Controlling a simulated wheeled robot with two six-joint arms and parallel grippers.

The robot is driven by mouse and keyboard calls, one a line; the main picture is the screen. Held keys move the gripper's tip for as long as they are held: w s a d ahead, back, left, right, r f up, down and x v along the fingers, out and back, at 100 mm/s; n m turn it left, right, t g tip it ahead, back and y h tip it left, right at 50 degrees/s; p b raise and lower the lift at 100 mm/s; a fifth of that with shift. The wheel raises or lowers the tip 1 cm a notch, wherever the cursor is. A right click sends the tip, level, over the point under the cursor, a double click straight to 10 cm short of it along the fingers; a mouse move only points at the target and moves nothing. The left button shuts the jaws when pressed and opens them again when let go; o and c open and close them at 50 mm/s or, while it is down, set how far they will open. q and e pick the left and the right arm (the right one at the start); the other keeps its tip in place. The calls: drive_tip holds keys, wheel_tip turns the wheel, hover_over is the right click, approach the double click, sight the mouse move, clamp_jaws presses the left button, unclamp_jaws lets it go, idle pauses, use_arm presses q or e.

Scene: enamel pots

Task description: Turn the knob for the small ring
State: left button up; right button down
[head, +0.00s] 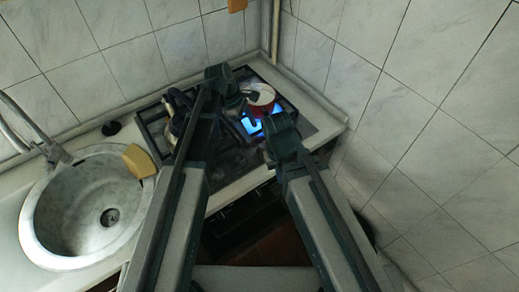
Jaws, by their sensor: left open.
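The gas stove (225,160) stands in the corner counter, with blue flame light at its right side. A red pot with a white inside (261,98) sits on the right part of the stove, over or beside that blue light. My left gripper (246,97) is small and dark above the stove, close to the pot's left side in the picture; it is open and I see nothing in it. The knobs and the small ring cannot be made out; my arms cover much of the stove front.
A metallic kettle-like vessel (176,108) stands on the stove's left, partly behind my left arm. A round sink (65,215) with a tap and a yellow sponge (139,161) is at the left. A small black object (111,128) lies on the counter. Tiled walls close the corner.

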sight(260, 146)
use_arm(q)
drive_tip(key=b+x, duration=0.7)
drive_tip(key=x, duration=0.2)
drive_tip(key=shift+d, duration=0.1)
